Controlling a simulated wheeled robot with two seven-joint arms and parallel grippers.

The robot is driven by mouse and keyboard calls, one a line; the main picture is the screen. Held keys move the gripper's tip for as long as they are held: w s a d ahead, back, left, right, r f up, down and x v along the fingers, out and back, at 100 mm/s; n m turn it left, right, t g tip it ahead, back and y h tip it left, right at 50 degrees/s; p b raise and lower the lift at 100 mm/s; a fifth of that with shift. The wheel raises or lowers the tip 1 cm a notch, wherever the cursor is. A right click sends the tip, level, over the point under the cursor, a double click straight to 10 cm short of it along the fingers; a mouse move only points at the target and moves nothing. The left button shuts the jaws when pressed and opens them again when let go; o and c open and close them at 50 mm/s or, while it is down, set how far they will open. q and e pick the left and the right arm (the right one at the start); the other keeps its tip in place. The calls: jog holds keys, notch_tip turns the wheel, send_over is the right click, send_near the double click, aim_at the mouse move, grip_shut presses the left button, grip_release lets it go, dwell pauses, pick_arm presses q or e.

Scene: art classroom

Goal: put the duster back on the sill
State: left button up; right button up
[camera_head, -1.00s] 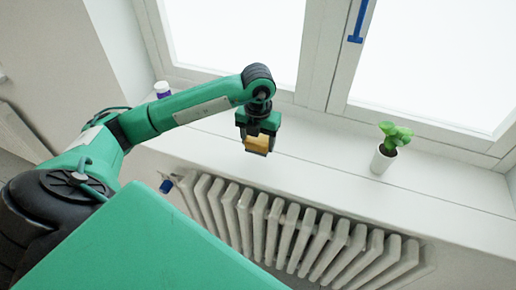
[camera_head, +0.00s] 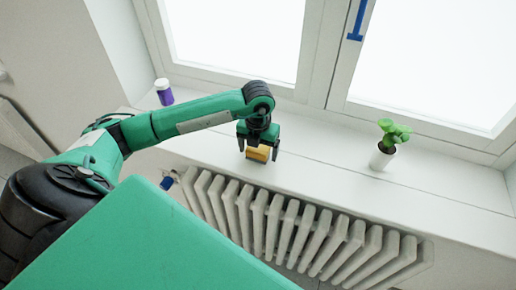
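The duster (camera_head: 259,154) is a small block with a yellow-orange face, on the white window sill (camera_head: 320,157) in the head view. My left gripper (camera_head: 258,152) is right above it, pointing down. Its two dark fingers are spread, one on each side of the duster, with a visible gap, so it looks open. The gripper hides the top of the duster. My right gripper is not in view.
A small green plant in a white pot (camera_head: 381,157) stands on the sill to the right. A purple jar with a white lid (camera_head: 164,92) stands at the left. A white radiator (camera_head: 300,232) is below the sill's front edge. The sill between duster and plant is clear.

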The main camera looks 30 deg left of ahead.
pick_arm(q)
jog(key=shift+r, duration=0.1)
jog(key=shift+r, duration=0.2)
notch_tip(320, 180, up, 12)
jog(key=b, duration=0.3)
jog(key=shift+f, duration=0.15)
dwell(0.5)
